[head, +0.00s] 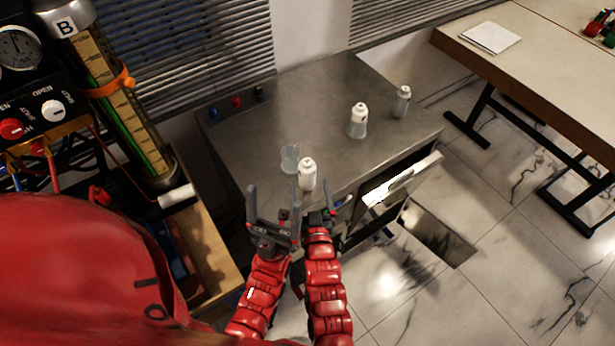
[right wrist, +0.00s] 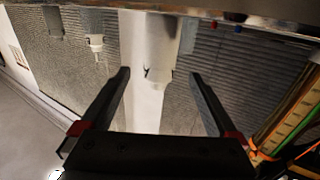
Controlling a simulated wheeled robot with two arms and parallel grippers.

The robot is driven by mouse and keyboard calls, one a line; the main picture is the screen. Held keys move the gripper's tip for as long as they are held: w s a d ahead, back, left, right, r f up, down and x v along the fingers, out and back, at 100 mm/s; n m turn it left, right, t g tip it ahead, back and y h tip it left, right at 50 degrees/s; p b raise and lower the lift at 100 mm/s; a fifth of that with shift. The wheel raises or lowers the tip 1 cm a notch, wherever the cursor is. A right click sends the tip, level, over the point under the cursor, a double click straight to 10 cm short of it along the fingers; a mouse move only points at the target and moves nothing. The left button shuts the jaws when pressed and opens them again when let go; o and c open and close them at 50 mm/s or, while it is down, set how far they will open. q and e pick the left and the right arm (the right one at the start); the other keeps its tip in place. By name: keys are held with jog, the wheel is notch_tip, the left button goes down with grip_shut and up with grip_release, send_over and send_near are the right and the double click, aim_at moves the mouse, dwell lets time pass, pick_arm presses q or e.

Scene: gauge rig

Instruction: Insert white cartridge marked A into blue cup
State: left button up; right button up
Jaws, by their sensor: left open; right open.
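A white cartridge (head: 308,175) stands upright near the front edge of the steel table. A pale bluish, see-through cup (head: 290,157) stands just behind and left of it and looks empty. No letter is legible on the cartridge. My left gripper (head: 273,188) is open and empty in front of the table, left of the cartridge. My right gripper (head: 322,213) is in front of the cartridge, its fingers partly hidden. In the right wrist view, which is upside down, my right gripper (right wrist: 160,75) is open, with the cartridge (right wrist: 159,62) between its fingertips in the picture; contact cannot be told.
A gauge column (head: 125,110) marked B rises at left. An open drawer or door (head: 403,180) juts out at the table's front right.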

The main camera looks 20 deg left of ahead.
aim_at(308, 178)
jog(key=b+x, duration=0.2)
jog(key=x, duration=0.3)
jog(key=shift+w, duration=0.1)
jog(key=shift+r, duration=0.1)
jog(key=c, duration=0.4)
grip_shut()
